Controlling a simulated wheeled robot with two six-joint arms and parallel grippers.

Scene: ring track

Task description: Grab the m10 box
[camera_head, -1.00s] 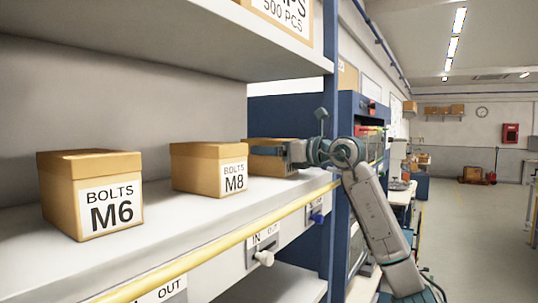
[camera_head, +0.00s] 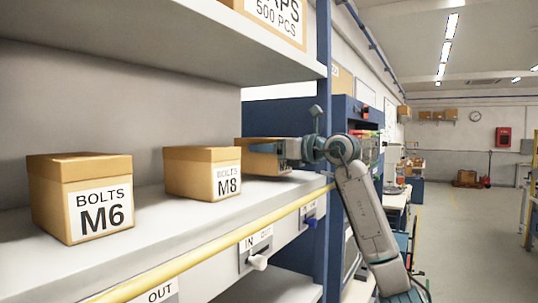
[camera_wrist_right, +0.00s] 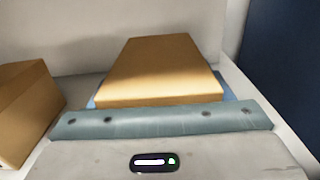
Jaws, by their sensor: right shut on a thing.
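A brown cardboard box (camera_head: 251,159) stands third in the row, at the far right end of the white shelf. Its label is hidden from me, so I cannot read M10 on it. My right gripper (camera_head: 284,152) is shut on this box from the right side. In the right wrist view the box top (camera_wrist_right: 155,68) lies straight ahead of the teal gripper (camera_wrist_right: 165,118). I cannot tell whether the box is clear of the shelf. My left gripper is not in view.
The BOLTS M8 box (camera_head: 188,173) stands just left of the held box, and the BOLTS M6 box (camera_head: 65,200) further left. An upper shelf (camera_head: 190,38) hangs above. A blue upright (camera_head: 323,110) and a yellow rail (camera_head: 215,237) edge the shelf.

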